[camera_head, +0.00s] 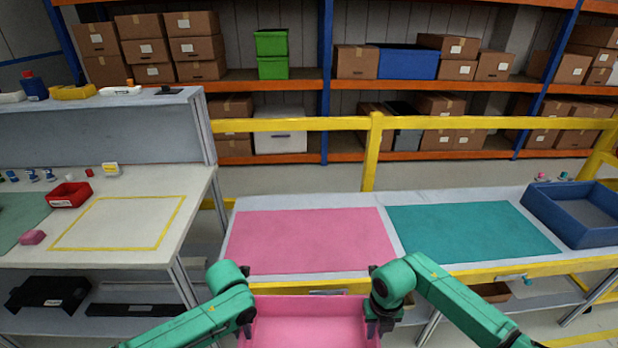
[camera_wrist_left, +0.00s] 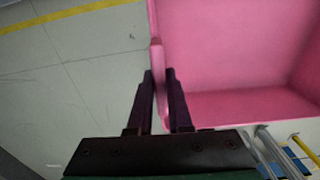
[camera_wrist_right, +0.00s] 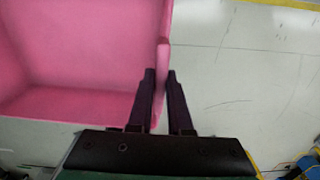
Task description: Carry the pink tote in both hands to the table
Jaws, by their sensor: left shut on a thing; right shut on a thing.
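The pink tote (camera_head: 310,322) is at the bottom middle of the head view, in front of the low table (camera_head: 312,202). It looks empty inside. My left gripper (camera_wrist_left: 160,78) is shut on the tote's wall on one side, and the wall (camera_wrist_left: 156,60) runs between its fingers. My right gripper (camera_wrist_right: 162,78) is shut on the opposite wall (camera_wrist_right: 163,60). In the head view the fingertips are largely hidden by my arms. The table carries a pink mat (camera_head: 310,240) and a teal mat (camera_head: 470,230), both bare. The wrist views show floor beside the tote.
A blue bin (camera_head: 578,215) stands at the table's right end. A yellow rail (camera_head: 450,278) runs along the table's front edge, and another (camera_head: 374,150) stands behind. A white workbench (camera_head: 100,215) with a red bin (camera_head: 69,195) is at left. Shelves with boxes fill the back.

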